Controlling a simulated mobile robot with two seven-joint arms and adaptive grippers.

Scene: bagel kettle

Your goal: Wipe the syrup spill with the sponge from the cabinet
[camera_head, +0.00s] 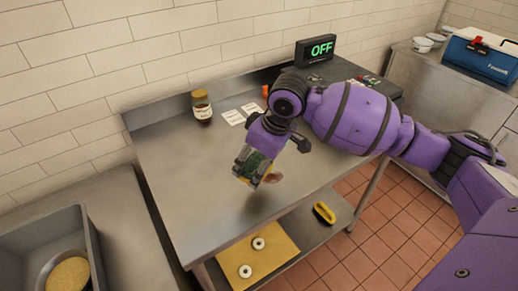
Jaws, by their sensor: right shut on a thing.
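My right gripper (253,162) reaches in from the right over the steel table (180,168), pointing down. It is shut on the sponge (246,174), a small block with green and yellowish faces, partly covered by the fingers. The sponge appears just above the table; I cannot tell whether it touches. A small brown patch, perhaps the syrup spill (272,178), shows right beside the sponge and is partly hidden by the gripper. A dark jar with a yellow lid (202,107) stands upright near the table's back. My left gripper is out of view.
White cards (233,117) lie beside the jar. The lower shelf holds a yellow board (262,258) with two bagels and a black-yellow brush (324,213). A grey bin (88,232) stands left; a blue cooler (478,58) right.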

